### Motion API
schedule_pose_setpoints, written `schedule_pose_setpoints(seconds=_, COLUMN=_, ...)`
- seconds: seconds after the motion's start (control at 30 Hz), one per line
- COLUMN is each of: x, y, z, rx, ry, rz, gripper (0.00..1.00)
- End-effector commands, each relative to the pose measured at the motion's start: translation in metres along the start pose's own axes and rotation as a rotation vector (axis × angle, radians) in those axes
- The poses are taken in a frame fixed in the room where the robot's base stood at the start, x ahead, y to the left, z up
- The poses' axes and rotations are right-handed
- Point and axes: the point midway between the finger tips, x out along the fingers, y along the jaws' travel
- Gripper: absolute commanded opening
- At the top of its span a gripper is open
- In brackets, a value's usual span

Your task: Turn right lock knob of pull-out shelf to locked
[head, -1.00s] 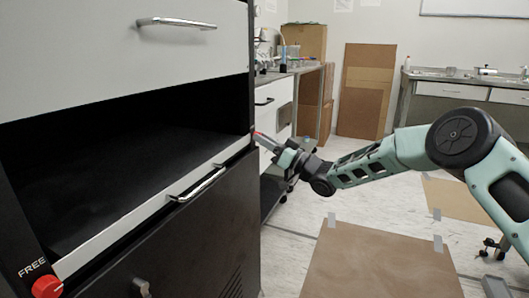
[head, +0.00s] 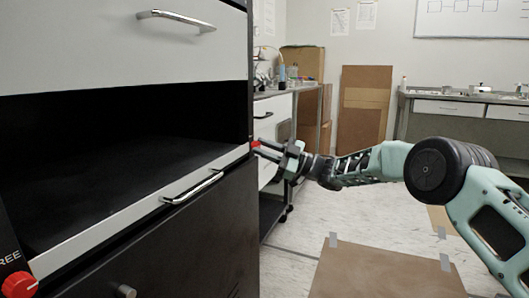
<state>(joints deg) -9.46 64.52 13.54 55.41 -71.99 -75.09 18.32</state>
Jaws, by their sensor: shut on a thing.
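The pull-out shelf (head: 130,212) is a dark opening with a light front edge and a chrome handle (head: 193,187). The right lock knob (head: 255,144) is a small red spot at the right end of that edge, on the cabinet's corner. My gripper (head: 262,148) reaches it from the right and is shut on it. The fingers partly hide the knob, and its turn angle cannot be told. The left lock knob (head: 18,285) is red with a white mark, at the lower left below a partly cut-off "FREE" label.
A drawer with a chrome handle (head: 177,20) is above the opening. A lower door with a small knob (head: 125,291) is below it. A bench (head: 272,100) stands behind my gripper. Brown boards (head: 365,115) lean on the back wall. A brown mat (head: 385,272) lies on open floor.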

Motion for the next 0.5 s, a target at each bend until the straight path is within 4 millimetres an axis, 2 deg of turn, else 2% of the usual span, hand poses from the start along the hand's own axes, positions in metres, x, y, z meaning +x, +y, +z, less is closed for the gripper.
schedule_pose_setpoints(seconds=0.5, x=-0.0008, y=-0.0002, z=0.0005, rx=-0.049, ry=0.000, rz=-0.022, gripper=0.00)
